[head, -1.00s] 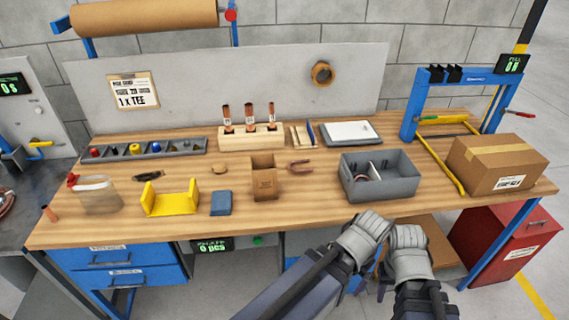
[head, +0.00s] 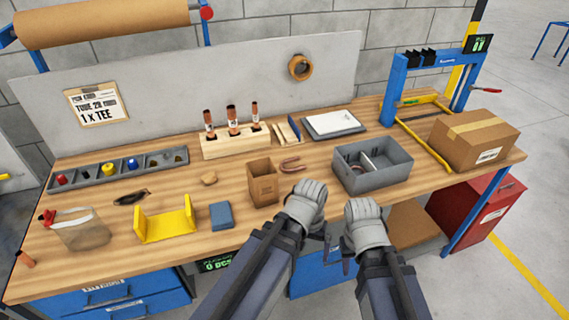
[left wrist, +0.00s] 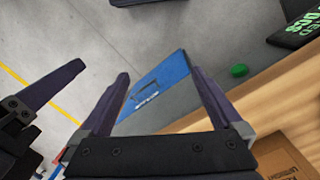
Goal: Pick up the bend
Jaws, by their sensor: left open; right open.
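A U-shaped copper bend (head: 291,164) lies on the wooden workbench (head: 335,200) in the head view, just right of the small open cardboard box (head: 263,184). My left gripper is open and empty in the left wrist view (left wrist: 157,77), its fingers pointing over the floor and a blue drawer front. In the head view the left arm's wrist is at the bench's front edge, nearer me than the bend. My right gripper (head: 347,262) is to its right, in front of the bench, its jaws small and partly hidden. Neither gripper touches the bend.
A grey divided bin (head: 372,180) with copper-coloured parts stands right of the bend. A wooden block (head: 236,142) with several upright tubes is behind. A yellow cradle (head: 166,222) and a blue block (head: 221,215) lie left. A closed carton (head: 474,138) stands at right.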

